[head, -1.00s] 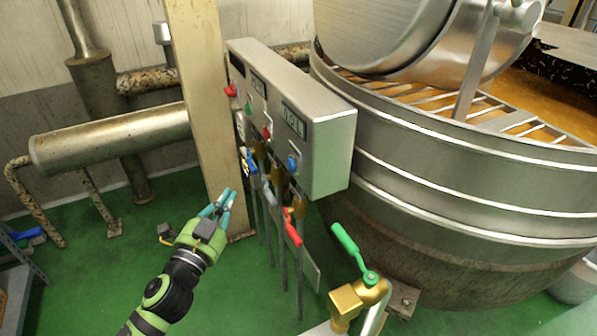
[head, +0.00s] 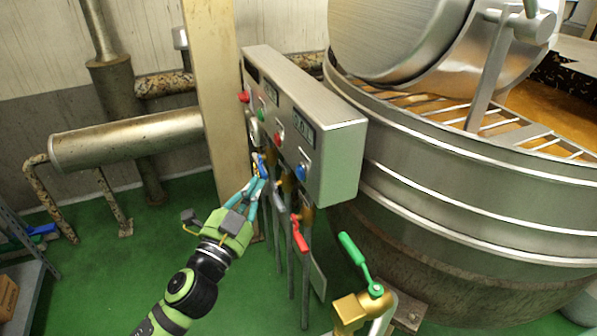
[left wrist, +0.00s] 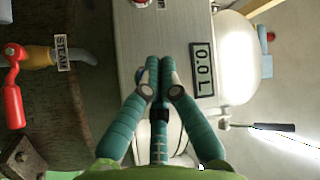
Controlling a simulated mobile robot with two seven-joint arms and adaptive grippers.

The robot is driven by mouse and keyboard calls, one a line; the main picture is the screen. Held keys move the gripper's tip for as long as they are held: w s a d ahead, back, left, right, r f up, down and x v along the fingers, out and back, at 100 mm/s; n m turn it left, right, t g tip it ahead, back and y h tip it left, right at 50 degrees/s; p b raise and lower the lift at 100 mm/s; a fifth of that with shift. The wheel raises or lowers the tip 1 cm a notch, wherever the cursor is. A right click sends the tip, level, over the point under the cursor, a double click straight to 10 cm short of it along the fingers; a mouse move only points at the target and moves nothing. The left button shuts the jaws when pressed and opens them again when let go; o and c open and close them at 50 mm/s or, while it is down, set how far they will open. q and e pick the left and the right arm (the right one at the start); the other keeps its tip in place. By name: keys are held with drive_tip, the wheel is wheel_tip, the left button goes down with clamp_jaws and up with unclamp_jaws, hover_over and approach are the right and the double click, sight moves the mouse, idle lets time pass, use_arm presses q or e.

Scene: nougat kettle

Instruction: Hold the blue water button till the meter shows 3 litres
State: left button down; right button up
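The blue button (head: 302,172) is on the front of the grey control box (head: 335,150), below a small display (head: 303,128). In the left wrist view the display (left wrist: 202,70) appears turned sideways and reads 0.0 L. My left gripper (head: 257,182) is in front of and below the box, left of the blue button in the head view. In the left wrist view its teal fingertips (left wrist: 160,64) are close together with nothing held between them. A sliver of blue (left wrist: 140,76) shows beside the fingers, mostly hidden by them. I cannot tell contact. My right gripper is out of view.
Red (head: 278,138) and green (head: 261,115) buttons are on the same box. Pipes with a blue lever (head: 262,166) and a red lever (head: 299,236) hang below. A large steel kettle (head: 460,190) stands right.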

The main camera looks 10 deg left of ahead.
use_arm(q)
drive_tip(key=shift+w+d, duration=0.55)
drive_tip(key=shift+d, duration=0.25)
drive_tip(key=shift+w+d, duration=0.55)
drive_tip(key=shift+d, duration=0.25)
drive_tip(key=shift+w+d, duration=0.55)
drive_tip(key=shift+d, duration=0.25)
drive_tip(key=shift+d, duration=0.15)
drive_tip(key=shift+w+d, duration=0.2)
drive_tip(key=shift+d, duration=0.05)
drive_tip(key=shift+w+d, duration=0.25)
drive_tip(key=shift+d, duration=0.1)
idle(3.2)
drive_tip(key=shift+s+a, duration=0.1)
drive_tip(key=shift+a, duration=0.05)
idle(0.3)
drive_tip(key=shift+s+a, duration=0.4)
drive_tip(key=shift+a, duration=0.15)
drive_tip(key=shift+s+a+p, duration=0.2)
drive_tip(key=shift+s+a, duration=0.5)
drive_tip(key=shift+a, duration=0.35)
drive_tip(key=shift+s+a+p, duration=0.15)
drive_tip(key=shift+s+a, duration=0.55)
drive_tip(key=shift+a, duration=0.35)
